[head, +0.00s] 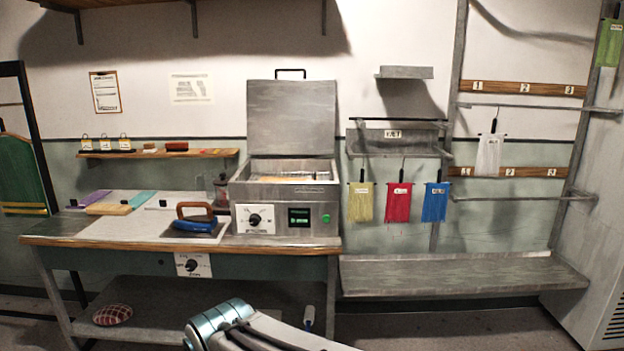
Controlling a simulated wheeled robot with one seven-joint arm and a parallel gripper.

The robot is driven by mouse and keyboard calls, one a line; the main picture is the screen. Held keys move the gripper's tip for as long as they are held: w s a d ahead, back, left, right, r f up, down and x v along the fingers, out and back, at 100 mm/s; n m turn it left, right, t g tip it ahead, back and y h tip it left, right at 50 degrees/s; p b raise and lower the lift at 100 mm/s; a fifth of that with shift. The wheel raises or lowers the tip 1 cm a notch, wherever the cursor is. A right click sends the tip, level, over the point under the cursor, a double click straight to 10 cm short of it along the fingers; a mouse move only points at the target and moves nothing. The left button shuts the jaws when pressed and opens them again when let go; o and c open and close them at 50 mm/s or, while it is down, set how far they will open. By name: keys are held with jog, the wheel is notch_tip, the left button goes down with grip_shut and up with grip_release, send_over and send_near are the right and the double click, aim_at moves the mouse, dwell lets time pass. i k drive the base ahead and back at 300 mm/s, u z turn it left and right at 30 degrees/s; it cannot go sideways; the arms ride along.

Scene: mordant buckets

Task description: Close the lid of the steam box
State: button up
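The steam box (265,193) is a metal box on the right end of the workbench, with a dial, a small green-lit display and a green button on its front. Its lid (291,118) stands upright at the back edge, open, with a dark handle (290,72) at its top. The inside of the box shows, with something pale and orange-brown in it. Part of my arm shows at the bottom, below and in front of the bench. My gripper cannot be made out in this view.
A blue iron (194,221) with a brown handle rests on the bench (80,241) left of the box. Yellow, red and blue cloths (398,203) hang right of it. A shelf (158,153) with small items is on the wall. A low empty bench (460,273) stands at right.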

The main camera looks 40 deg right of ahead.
aim_at(285, 116)
jog(key=z, duration=0.95)
jog(key=i, duration=1.4)
jog(key=z, duration=0.45)
